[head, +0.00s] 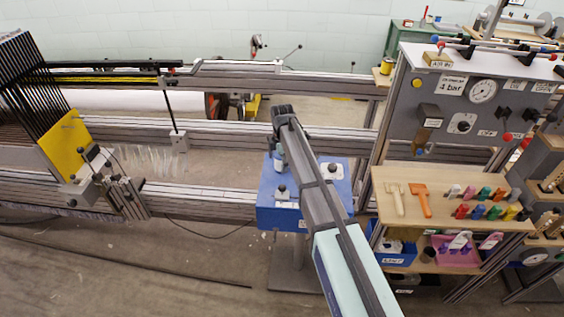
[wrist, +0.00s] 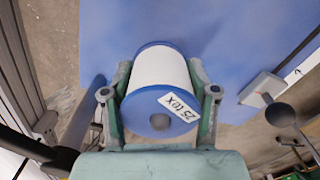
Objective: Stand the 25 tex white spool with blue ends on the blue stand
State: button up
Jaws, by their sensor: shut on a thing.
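The white spool with blue ends (wrist: 158,75) is between the two fingers of my gripper (wrist: 158,92) in the wrist view. Its near blue end carries a "25 tex" label and a dark centre hole. The fingers are shut on its sides. The blue stand (wrist: 225,40) spreads behind the spool in that view. In the head view the blue stand (head: 266,213) is at the middle, and my arm crosses over it. My wrist hangs over its back left part. Whether the spool's far end touches the stand is hidden.
Metal rails (head: 215,200) run left of the stand.

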jog(key=shift+f, duration=0.25)
jog(key=o, duration=1.3)
jog(key=shift+c, duration=0.2)
